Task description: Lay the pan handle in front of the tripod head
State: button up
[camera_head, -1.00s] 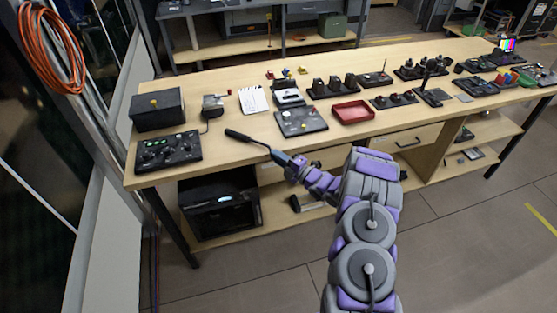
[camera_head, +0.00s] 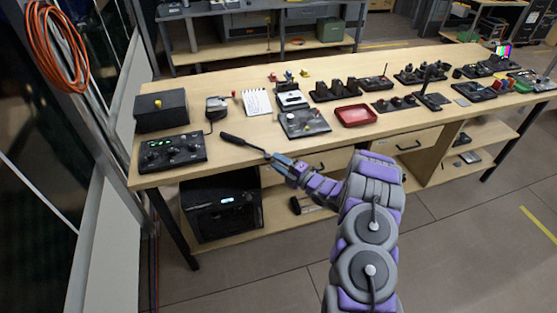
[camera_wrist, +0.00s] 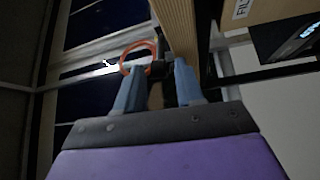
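The pan handle (camera_head: 240,141) is a thin black rod with a thicker dark grip, pointing left over the table's near edge. My gripper (camera_head: 271,157) is shut on its right end at about the table's front edge. In the wrist view, a dark piece (camera_wrist: 159,71) shows between my two blue-grey fingers (camera_wrist: 158,88). A grey and black block that looks like the tripod head (camera_head: 217,106) stands on the tabletop behind the handle's free end. Whether the handle touches the wood I cannot tell.
A black control panel (camera_head: 173,152) lies left of the handle, with a black box (camera_head: 161,110) behind it. A notepad (camera_head: 257,102), a grey panel (camera_head: 304,122) and a red tray (camera_head: 356,115) stand to the right. Bare wood lies between the handle and the tripod head.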

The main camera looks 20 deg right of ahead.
jog(key=w+d+p+v, duration=0.1)
jog(key=d+p+v, duration=0.1)
jog(key=v, duration=0.8)
jog(key=w+d+r+m+g+h, duration=0.2)
jog(key=w+r+m+g+h, duration=0.1)
jog(key=w+r+m+h, duration=0.3)
jog(key=s+r+m+g+h, duration=0.5)
jog(key=s+r+m+h, duration=0.2)
jog(key=s+r, duration=0.35)
jog(key=s+a+r+m+g, duration=0.2)
jog(key=s+a, duration=0.4)
jog(key=s, duration=0.7)
jog(key=s+a+r+m+g+y, duration=0.1)
jog(key=s+a+r+m+g, duration=0.2)
jog(key=s, duration=1)
jog(key=s+a+r+m+g+y, duration=0.1)
jog(key=s+a+m+g, duration=0.3)
jog(key=s+a, duration=0.4)
jog(key=s+r+m, duration=0.1)
jog(key=s, duration=0.5)
jog(key=shift+a+r+m+g, duration=0.3)
jog(key=shift+r, duration=0.1)
